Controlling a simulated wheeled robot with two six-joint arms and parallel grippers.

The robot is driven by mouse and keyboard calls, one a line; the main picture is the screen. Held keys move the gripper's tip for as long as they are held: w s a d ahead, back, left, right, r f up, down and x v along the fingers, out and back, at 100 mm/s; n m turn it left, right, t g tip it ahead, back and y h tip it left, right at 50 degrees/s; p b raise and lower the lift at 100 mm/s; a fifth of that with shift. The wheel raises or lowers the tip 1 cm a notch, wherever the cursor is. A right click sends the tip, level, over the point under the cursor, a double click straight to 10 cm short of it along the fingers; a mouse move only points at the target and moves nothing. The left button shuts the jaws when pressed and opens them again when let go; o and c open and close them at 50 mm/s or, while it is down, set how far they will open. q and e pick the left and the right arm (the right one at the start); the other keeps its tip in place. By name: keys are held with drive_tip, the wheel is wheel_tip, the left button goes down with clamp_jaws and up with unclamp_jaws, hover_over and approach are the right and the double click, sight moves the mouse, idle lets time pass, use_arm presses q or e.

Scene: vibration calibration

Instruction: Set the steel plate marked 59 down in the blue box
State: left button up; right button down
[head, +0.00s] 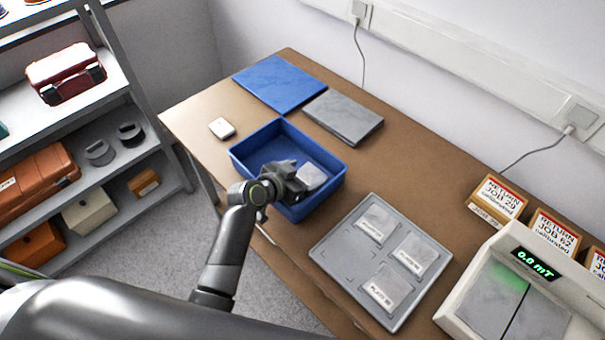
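The blue box (240,156) stands open on the table, left of the middle in the head view. My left gripper (292,179) reaches over and into the box from the front. A light grey plate (313,175) shows against its right side, within the box's outline. I cannot tell whether the fingers are shut on this plate or apart from it, nor whether it touches the box floor. No marking on it is readable. A grey tray (325,248) holds three labelled plates (376,222), (414,254), (386,289), and its left slot is empty. My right gripper is not in view.
A blue flat panel (279,83) and a grey slab (343,115) lie behind the box. A small white block (221,128) lies left. A meter (540,270) reading 0.0 mT and several return boxes (497,198) stand right. Shelves (100,165) stand left.

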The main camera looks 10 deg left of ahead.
use_arm(q)
drive_tip(key=shift+o, duration=1.3)
drive_tip(key=shift+r+p, duration=0.35)
drive_tip(key=v, duration=1.2)
drive_tip(key=shift+r+b, duration=0.2)
drive_tip(key=shift+b, duration=0.1)
